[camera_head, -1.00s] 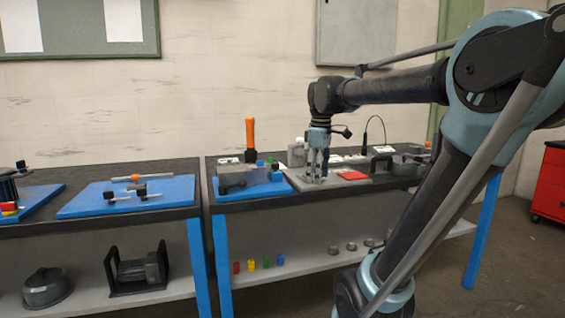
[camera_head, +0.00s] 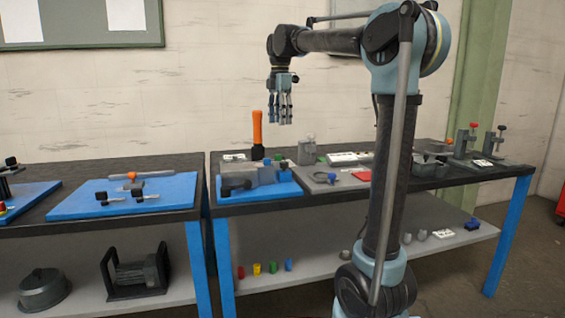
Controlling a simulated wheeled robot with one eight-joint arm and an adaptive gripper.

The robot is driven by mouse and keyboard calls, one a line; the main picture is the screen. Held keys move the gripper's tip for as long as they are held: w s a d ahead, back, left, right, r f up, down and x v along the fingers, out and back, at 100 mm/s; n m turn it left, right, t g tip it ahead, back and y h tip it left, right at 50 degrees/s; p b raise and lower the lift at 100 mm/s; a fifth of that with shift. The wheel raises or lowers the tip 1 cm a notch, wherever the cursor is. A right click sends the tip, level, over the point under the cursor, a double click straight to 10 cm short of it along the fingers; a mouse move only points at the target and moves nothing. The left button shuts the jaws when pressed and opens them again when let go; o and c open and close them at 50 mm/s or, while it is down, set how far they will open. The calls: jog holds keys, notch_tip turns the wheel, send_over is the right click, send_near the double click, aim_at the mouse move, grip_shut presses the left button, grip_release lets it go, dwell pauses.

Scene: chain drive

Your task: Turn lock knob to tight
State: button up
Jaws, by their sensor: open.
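My gripper (camera_head: 286,120) is open and empty. It points down, well above the right bench and just right of an upright orange handle (camera_head: 257,128). Several knobs show, and I cannot tell which is the lock knob. The left blue board (camera_head: 75,203) carries a small orange knob (camera_head: 132,175) and black knobs (camera_head: 102,197). Two upright stands at the far right have a red knob (camera_head: 473,125) and a dark reddish knob (camera_head: 501,128). The knobs are too small to tell loose from tight. My gripper touches none of them.
The right blue board (camera_head: 285,188) holds a grey fixture (camera_head: 240,174). A grey plate (camera_head: 323,184) with a small blue ring, a red block (camera_head: 363,176) and grey parts lie to its right. My upright arm hides part of the right bench. A gap separates the benches.

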aim_at(284, 162)
jog(key=f, duration=0.5)
jog(key=d+f, duration=0.1)
jog(key=f, duration=1)
jog(key=shift+w+d+f, duration=0.15)
jog(key=shift+d+f, duration=0.05)
jog(key=shift+f, duration=0.2)
